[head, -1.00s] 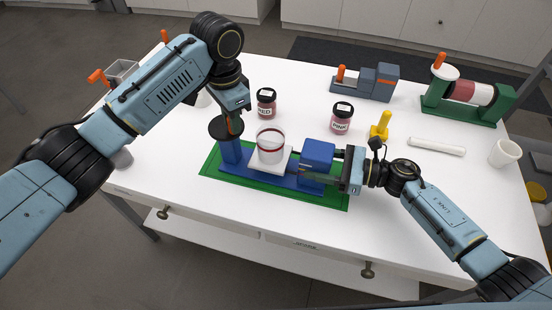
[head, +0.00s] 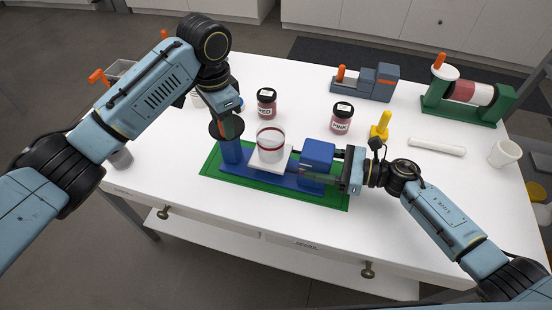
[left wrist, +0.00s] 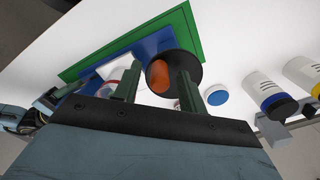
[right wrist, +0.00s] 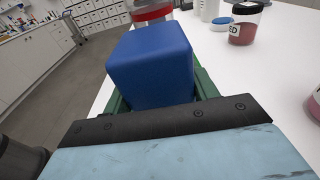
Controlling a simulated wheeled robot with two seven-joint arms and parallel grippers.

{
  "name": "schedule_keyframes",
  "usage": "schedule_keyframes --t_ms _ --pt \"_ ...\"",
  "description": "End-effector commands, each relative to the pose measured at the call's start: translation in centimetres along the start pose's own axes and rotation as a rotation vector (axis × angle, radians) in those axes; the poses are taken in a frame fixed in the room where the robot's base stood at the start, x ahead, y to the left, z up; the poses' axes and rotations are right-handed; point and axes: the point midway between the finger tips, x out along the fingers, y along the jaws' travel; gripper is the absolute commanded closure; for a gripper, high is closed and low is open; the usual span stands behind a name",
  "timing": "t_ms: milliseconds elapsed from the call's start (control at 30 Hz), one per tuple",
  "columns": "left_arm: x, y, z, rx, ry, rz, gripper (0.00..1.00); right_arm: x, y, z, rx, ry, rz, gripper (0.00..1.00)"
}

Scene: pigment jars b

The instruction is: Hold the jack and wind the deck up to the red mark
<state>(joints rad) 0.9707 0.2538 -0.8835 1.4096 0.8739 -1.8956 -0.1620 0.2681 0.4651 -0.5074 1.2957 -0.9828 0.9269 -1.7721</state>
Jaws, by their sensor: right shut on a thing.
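The blue jack (head: 302,182) lies on a green mat (head: 335,203). Its white deck (head: 262,164) carries a clear jar (head: 270,139) with dark red bands. At the jack's left end, a black crank disc (head: 214,130) tops a blue post. My left gripper (head: 227,124) is over the disc. In the left wrist view its fingers stand apart on either side of the orange crank knob (left wrist: 158,76), with gaps showing. My right gripper (head: 342,168) is shut on the blue block (head: 317,154) at the jack's right end, also seen in the right wrist view (right wrist: 150,65). I cannot make out a separate red mark.
Two red-pigment jars (head: 266,102) (head: 342,117) stand behind the jack. The table front is clear.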

Motion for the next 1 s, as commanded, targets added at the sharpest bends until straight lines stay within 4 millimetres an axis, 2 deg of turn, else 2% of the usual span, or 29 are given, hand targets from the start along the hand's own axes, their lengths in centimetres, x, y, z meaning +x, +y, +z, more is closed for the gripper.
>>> schedule_keyframes --t_ms 33,233,367,467,700,900,1000 --pt "0.1 0.0 0.0 0.0 0.0 0.001 0.59 -0.1 0.3 -1.0 0.005 0.019 0.001 0.76" --pt "0.1 0.1 0.0 0.0 -0.001 0.001 0.59 -0.1 0.4 -1.0 0.005 0.019 0.002 0.76" --pt "-0.8 0.0 -0.1 0.0 0.001 -0.001 0.59 -0.1 0.4 -1.0 0.005 0.019 0.002 0.76" --pt "-2.4 0.0 -0.1 0.0 0.002 -0.002 0.59 -0.1 0.4 -1.0 0.005 0.019 0.002 0.76" --pt "-7.7 -0.1 0.1 0.0 0.001 -0.007 0.59 -0.2 0.4 -1.0 0.005 0.019 0.003 0.76" --pt "-10.7 0.0 0.1 0.0 0.001 -0.005 0.59 -0.2 0.4 -1.0 0.005 0.02 0.003 0.76" --pt "-11.5 0.0 0.1 0.0 0.001 -0.003 0.59 -0.2 0.4 -1.0 0.005 0.02 0.003 0.76"
